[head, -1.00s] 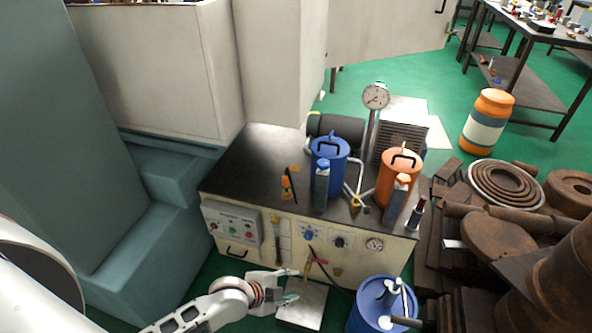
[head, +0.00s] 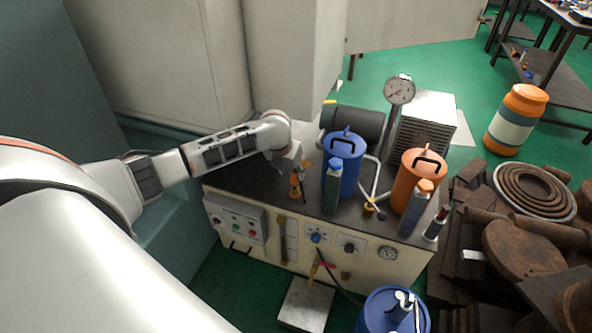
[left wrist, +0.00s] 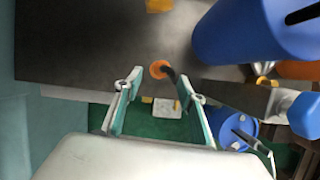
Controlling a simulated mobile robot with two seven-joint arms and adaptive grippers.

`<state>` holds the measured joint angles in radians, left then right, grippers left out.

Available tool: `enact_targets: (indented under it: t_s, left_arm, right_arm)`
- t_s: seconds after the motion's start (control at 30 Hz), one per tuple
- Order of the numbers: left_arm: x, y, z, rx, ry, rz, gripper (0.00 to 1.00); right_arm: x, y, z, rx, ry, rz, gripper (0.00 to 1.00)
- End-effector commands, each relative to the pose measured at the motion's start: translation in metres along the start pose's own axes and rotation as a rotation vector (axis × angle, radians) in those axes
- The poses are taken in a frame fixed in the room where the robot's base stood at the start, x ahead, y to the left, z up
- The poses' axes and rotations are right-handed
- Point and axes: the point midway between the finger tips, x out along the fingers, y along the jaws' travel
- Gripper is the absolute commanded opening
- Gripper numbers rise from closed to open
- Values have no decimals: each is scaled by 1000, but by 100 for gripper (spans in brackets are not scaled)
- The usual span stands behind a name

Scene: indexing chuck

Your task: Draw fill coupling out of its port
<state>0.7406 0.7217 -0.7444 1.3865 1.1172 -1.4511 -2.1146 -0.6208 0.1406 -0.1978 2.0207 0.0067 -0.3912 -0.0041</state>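The cream machine cabinet (head: 290,262) has a dark top and a front panel. A yellow fitting with a red lever (head: 314,266) and a black hose shows low on its front; I cannot tell for certain that it is the fill coupling. My left gripper (head: 291,168) points down over the left part of the cabinet top, close to a small orange item (head: 295,188). In the left wrist view its fingers (left wrist: 159,84) are apart, with nothing held between them. An orange round piece with a black curved part (left wrist: 159,69) shows just beyond the fingertips. My right gripper is not in view.
A blue can (head: 345,150) and an orange can (head: 420,180) stand on the cabinet top, with bottles before them. A dial gauge (head: 399,91) rises behind. A blue drum (head: 393,312) and pale plate (head: 304,304) lie in front. Rusty metal parts (head: 515,250) crowd the right.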

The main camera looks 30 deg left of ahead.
Motion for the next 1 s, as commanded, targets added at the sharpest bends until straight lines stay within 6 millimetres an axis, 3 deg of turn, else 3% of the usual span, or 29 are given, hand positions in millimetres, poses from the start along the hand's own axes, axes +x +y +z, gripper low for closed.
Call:
enact_targets:
  t_s: [0.4, 0.87, 0.9, 1.0]
  left_arm:
    - [63, -2, -5, -5, 5, -2, 40]
    - [72, -2, -1, -3, -2, -2, 40]
    - [72, -2, -1, -3, -2, -2, 37]
    - [73, -2, -1, -3, -1, -2, 11]
  right_arm:
    - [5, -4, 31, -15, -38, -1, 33]
    - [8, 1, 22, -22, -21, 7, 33]
    - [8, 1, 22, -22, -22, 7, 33]
    - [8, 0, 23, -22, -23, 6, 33]
